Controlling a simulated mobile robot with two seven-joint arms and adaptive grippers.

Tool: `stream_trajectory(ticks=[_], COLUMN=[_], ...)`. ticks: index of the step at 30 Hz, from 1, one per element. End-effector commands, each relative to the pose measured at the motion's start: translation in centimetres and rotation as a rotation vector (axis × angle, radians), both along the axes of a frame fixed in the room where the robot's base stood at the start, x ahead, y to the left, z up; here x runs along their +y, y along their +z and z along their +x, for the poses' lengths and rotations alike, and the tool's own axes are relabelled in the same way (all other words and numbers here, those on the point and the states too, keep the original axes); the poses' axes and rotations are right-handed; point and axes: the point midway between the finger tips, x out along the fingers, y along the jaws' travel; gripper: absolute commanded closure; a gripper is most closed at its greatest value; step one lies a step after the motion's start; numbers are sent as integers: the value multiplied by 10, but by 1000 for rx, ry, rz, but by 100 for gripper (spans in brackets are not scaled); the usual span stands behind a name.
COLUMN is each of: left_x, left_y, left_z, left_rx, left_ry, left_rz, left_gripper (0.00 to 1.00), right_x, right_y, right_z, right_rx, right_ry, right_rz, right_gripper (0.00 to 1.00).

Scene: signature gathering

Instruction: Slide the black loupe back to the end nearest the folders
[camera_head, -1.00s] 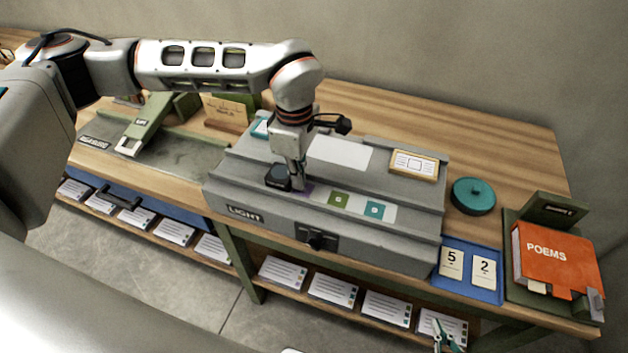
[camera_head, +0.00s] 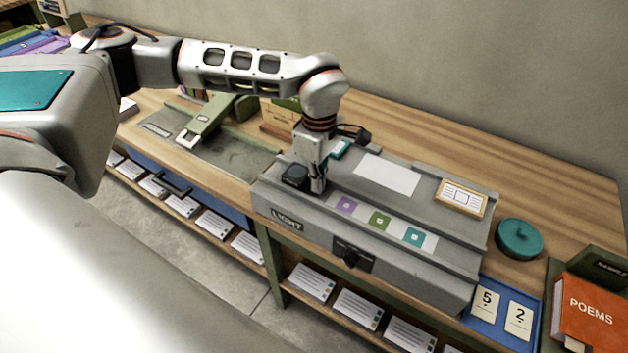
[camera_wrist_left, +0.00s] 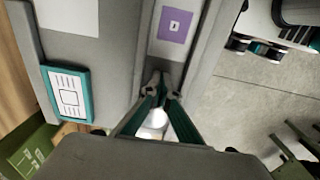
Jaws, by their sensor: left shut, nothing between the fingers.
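The black loupe (camera_head: 294,176) sits at the left end of the strip on the grey light box (camera_head: 425,265), left of the purple tile (camera_head: 347,205). My left gripper (camera_head: 318,188) is shut and empty, pointing down close against the loupe's right side. Whether they touch is unclear. In the left wrist view the gripper (camera_wrist_left: 162,90) has its fingertips together, with the purple tile (camera_wrist_left: 175,25) beyond them. I cannot make out the loupe there. The folders (camera_head: 35,42) are coloured ones at the far upper left. My right gripper is out of view.
Green (camera_head: 380,221) and teal (camera_head: 414,237) tiles continue the strip to the right. A framed card (camera_head: 461,197) lies on the box. A teal round lid (camera_head: 519,238), a blue card tray (camera_head: 478,325) and an orange book (camera_head: 590,312) stand right. A green stapler-like tool (camera_head: 208,120) is left.

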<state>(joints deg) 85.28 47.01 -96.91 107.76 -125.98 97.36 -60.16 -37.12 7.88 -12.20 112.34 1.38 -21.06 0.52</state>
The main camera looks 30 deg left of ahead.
Motion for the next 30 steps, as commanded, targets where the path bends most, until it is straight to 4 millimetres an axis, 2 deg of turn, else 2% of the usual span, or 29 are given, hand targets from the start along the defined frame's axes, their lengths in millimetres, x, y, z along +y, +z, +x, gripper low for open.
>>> stream_trajectory(ticks=[4,6,12,18,24,30], left_x=[-21,-18,-17,-17,-17,-17], left_y=[2,22,64,91,100,101], left_z=[5,6,6,5,4,4], left_rx=[-2,-7,-5,-3,0,0], left_ry=[0,4,4,4,3,3], left_rz=[0,-1,1,0,0,0], left_gripper=[100,100,100,100,100,100], right_x=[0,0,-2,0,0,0], right_y=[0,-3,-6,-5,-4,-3], right_z=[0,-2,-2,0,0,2], right_rx=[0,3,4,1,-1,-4], right_ry=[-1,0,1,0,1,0], right_rz=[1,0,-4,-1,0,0], right_gripper=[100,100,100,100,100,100])
